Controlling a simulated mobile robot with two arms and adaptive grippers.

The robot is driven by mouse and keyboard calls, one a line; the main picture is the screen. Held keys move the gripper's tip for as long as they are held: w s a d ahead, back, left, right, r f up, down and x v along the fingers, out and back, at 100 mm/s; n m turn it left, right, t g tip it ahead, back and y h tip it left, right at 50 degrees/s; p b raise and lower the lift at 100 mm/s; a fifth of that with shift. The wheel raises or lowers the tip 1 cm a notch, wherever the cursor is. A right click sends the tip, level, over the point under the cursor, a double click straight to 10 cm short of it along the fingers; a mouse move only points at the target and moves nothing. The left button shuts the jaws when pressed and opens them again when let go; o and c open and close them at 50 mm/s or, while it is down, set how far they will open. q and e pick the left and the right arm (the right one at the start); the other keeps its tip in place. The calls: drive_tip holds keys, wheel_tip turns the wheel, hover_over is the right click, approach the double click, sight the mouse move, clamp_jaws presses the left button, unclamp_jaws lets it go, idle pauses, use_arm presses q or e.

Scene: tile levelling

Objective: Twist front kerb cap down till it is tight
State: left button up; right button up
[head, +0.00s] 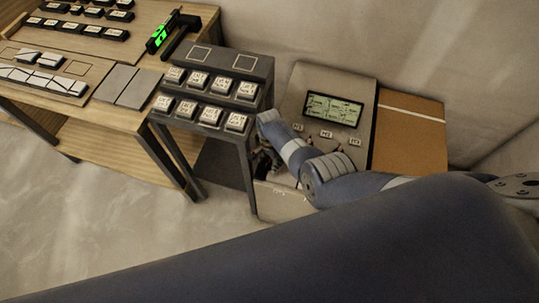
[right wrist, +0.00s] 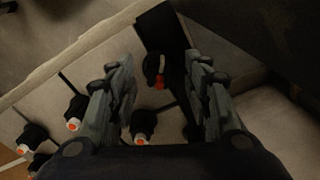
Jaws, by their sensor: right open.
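My right gripper (head: 265,161) is small and dark in the head view, low between the dark rack and the grey console, partly hidden by my own arm. In the right wrist view my right gripper (right wrist: 158,64) has its two fingers wide apart, with nothing clasped. A dark piece with a red-orange part (right wrist: 158,82) shows between the fingers, against a black strip. Several dark caps with orange and white tips, one of them a lower cap (right wrist: 144,122), stand on a pale surface (right wrist: 103,55). I cannot tell which is the front kerb cap. My left gripper is not in view.
The dark rack (head: 256,67) holds rows of labelled blocks. The console (head: 359,82) with a lit screen (head: 334,109) stands to its right, beside a brown panel (head: 411,137). A wooden table (head: 125,112) with tiles is at left. Open floor (head: 95,215) lies in front.

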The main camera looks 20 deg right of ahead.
drive_tip(key=shift+r, duration=3.65)
